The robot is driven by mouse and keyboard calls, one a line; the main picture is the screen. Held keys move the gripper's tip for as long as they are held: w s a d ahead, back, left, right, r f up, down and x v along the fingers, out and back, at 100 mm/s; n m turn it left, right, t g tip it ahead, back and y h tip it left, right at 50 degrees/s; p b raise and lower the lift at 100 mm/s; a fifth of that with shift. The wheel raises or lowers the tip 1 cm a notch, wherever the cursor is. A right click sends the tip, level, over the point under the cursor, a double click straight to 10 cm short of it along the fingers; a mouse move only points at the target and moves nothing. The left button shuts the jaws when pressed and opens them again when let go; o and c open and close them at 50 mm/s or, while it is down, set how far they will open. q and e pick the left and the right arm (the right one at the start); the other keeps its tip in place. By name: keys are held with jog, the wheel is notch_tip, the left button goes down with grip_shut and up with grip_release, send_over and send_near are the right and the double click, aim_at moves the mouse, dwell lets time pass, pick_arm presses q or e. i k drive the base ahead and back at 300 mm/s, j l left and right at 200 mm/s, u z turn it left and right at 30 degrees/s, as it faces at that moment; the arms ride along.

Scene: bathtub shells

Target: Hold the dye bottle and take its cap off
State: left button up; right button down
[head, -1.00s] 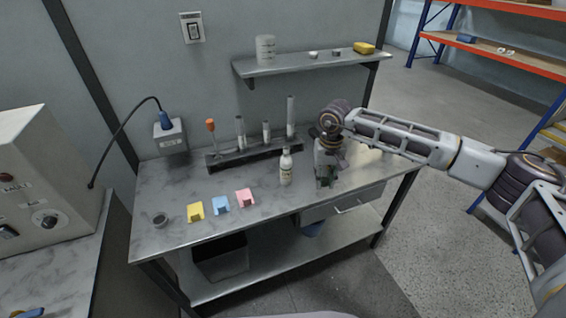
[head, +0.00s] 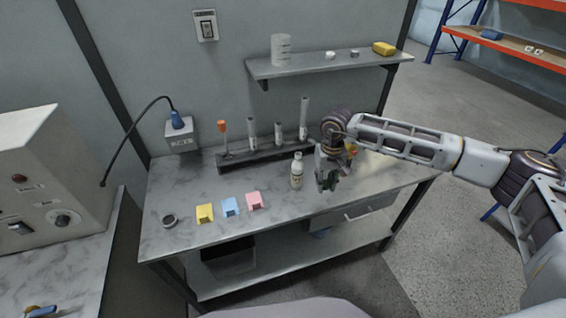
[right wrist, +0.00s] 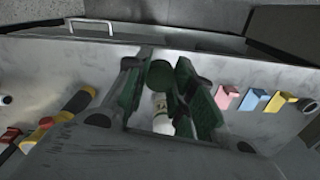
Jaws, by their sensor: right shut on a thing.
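The dye bottle (head: 297,172), small and white with a label, stands upright on the grey bench. I cannot tell whether its narrow top has a cap on. The fingers partly hide the bottle in the wrist view. My left gripper is out of view.
Yellow (head: 205,213), blue (head: 230,206) and pink (head: 254,201) holders stand left of the bottle. A dark rack (head: 262,155) with upright tools runs behind it. A small grey ring (head: 169,220) lies at the left. Yellow-and-black tools (right wrist: 72,105) lie beside the gripper.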

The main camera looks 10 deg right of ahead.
aim_at(297, 166)
jog(key=i+l+u, duration=0.15)
jog(key=i+u, duration=0.25)
jog(key=i+l+u, duration=0.15)
jog(key=u, duration=0.25)
